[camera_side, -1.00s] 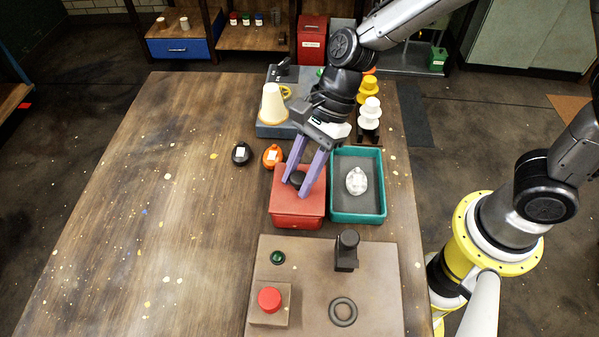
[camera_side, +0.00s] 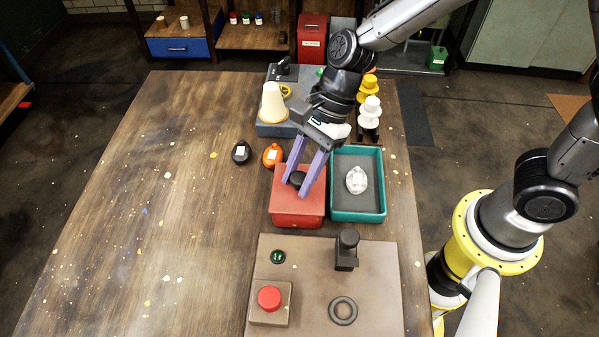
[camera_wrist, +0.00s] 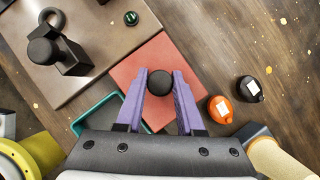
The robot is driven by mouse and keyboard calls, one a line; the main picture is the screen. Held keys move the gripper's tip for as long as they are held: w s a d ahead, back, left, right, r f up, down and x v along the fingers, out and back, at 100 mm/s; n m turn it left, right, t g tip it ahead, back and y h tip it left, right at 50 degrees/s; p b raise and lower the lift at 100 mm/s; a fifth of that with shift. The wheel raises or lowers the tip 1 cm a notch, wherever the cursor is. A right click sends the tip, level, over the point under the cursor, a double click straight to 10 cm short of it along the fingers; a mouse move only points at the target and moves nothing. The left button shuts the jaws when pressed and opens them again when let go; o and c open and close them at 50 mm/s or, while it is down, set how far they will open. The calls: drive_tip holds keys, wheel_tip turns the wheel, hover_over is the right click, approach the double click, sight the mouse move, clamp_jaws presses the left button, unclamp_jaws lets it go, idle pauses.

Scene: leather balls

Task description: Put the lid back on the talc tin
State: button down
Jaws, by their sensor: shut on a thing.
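The talc tin (camera_side: 298,221) is a red box on the wooden table. Its flat red lid (camera_side: 312,204), with a round black knob (camera_side: 298,178), lies squarely over the tin's top. No gap shows between lid and tin, though I cannot tell if it is fully seated. My gripper (camera_side: 304,184) has two purple fingers and is shut on the knob from above. In the wrist view the knob (camera_wrist: 158,84) sits between the fingertips, with the red lid (camera_wrist: 143,62) spread around it.
A teal tray (camera_side: 372,215) holding a white lumpy thing (camera_side: 357,180) stands close on the right. Orange (camera_side: 272,155) and black (camera_side: 241,153) round things lie behind left. A brown panel (camera_side: 310,285) with a red button (camera_side: 269,299) is in front. The table's left is clear.

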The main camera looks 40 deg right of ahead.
unclamp_jaws()
idle(0.5)
drive_tip(key=shift+r, duration=3.5)
clamp_jaws()
